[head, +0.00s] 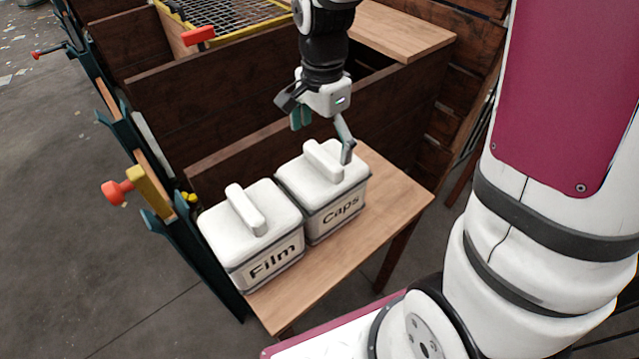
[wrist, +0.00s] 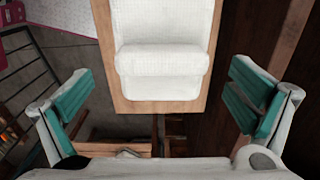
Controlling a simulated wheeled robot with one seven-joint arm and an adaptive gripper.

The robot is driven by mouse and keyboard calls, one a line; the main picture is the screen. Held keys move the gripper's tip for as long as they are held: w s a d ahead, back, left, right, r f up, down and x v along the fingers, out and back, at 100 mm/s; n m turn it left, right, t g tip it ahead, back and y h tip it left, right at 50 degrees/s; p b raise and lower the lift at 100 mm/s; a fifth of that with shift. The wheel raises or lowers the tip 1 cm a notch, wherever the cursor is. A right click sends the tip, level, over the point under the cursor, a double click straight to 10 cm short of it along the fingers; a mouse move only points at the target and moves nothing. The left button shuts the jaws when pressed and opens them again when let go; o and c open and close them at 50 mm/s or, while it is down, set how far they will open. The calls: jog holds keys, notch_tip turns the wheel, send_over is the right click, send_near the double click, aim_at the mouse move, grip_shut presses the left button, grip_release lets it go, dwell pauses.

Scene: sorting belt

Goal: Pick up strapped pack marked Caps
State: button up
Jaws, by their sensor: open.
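The strapped pack marked Caps (head: 322,197) is a white box with a dark band, a printed label and a raised white bar handle on its lid. It stands upright on a small wooden table (head: 392,197). My gripper (head: 322,135) is open and empty above and just behind its handle in the head view. In the wrist view my gripper (wrist: 160,100) has its teal-padded fingers spread wide, and a white pack, seemingly Caps (wrist: 165,60), shows between and beyond them with its handle crosswise. Its label is hidden there.
A similar pack marked Film (head: 255,240) stands close on the left of Caps. Dark wooden panels (head: 240,85) rise behind the table. A red-knobbed fitting (head: 118,191) is at the left. Bare tabletop lies in front and to the right.

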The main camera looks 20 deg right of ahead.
aim_at(323, 154)
jog(key=shift+w+d+f, duration=0.1)
jog(key=shift+d+f, duration=0.05)
jog(key=shift+f, duration=1.2)
jog(key=shift+w+d+f, duration=0.1)
jog(key=shift+f, duration=1.2)
jog(key=c, duration=1.7)
jog(key=shift+r, duration=0.1)
